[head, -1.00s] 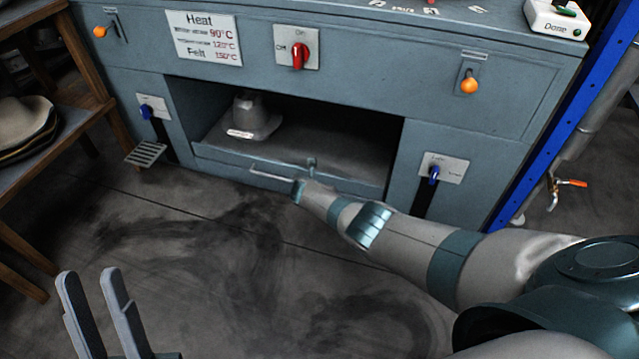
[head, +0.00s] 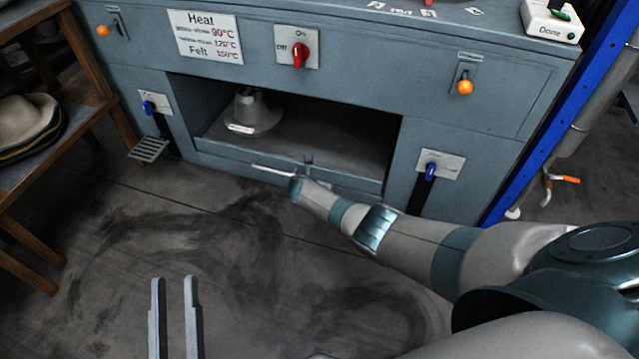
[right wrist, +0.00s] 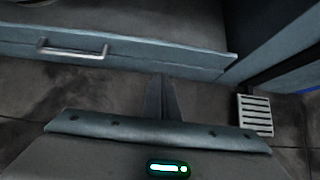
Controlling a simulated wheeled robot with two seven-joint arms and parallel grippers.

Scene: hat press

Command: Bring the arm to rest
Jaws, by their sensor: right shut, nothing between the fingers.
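My left gripper (head: 174,280) is in the lower left of the head view, its two fingers apart with nothing between them, over bare floor. My right arm reaches in from the right of the head view toward the front of the press, and its fingers are hidden there. In the right wrist view my right gripper (right wrist: 163,98) has its fingers together and empty. They are in front of the drawer front (right wrist: 150,48), right of its metal handle (right wrist: 72,50). I cannot tell the exact gap to the drawer.
The grey-blue press (head: 375,75) stands ahead with a hat (head: 252,112) in its opening. A red knob (head: 299,56) and orange-tipped levers are on its front. A wooden rack (head: 75,135) with hats is at left, a blue post (head: 560,110) at right. The middle floor is clear.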

